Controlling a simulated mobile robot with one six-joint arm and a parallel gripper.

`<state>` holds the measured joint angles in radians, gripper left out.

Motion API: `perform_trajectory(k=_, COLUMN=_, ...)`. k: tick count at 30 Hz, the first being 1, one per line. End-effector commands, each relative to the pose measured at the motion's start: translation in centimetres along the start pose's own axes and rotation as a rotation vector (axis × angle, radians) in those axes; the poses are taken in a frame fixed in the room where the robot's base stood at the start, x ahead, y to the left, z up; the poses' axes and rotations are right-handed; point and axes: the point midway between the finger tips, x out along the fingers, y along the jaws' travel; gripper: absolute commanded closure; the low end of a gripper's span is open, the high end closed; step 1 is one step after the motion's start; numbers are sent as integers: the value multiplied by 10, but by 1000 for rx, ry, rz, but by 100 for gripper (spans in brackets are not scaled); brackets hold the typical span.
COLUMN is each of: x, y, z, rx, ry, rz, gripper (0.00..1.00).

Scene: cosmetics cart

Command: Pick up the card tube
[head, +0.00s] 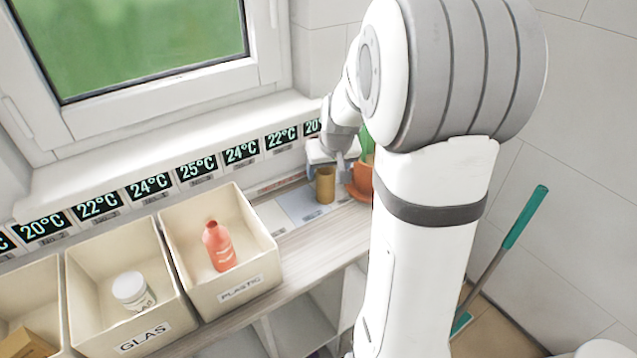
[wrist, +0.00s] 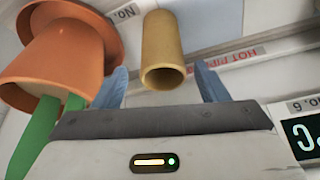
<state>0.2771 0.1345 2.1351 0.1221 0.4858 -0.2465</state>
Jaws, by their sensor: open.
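The card tube (head: 325,185) is a tan cardboard cylinder standing upright on the shelf top, beside a plant pot in the head view. In the wrist view the tube (wrist: 162,50) shows its hollow open end, between and beyond the two blue-grey fingers. My gripper (wrist: 166,86) is open, with one finger to each side of the tube's line; I cannot tell whether either touches it. In the head view my gripper (head: 330,160) is at the tube's upper end, partly hidden by my arm.
An orange plant pot (wrist: 62,55) with green leaves stands close to the left finger; it also shows in the head view (head: 360,178). Bins labelled PLASTIC (head: 262,285), holding a red bottle (head: 219,246), and GLAS (head: 92,333), holding a white jar (head: 133,290), stand left.

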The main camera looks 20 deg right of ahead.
Motion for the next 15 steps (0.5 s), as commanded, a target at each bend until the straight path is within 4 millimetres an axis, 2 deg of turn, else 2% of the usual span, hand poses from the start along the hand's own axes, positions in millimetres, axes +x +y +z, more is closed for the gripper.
perform_trajectory(k=9, x=43, y=-3, z=8, rx=0, ry=-3, rz=0, gripper=33)
perform_trajectory(k=15, x=52, y=-2, z=8, rx=1, ry=0, rz=1, gripper=33)
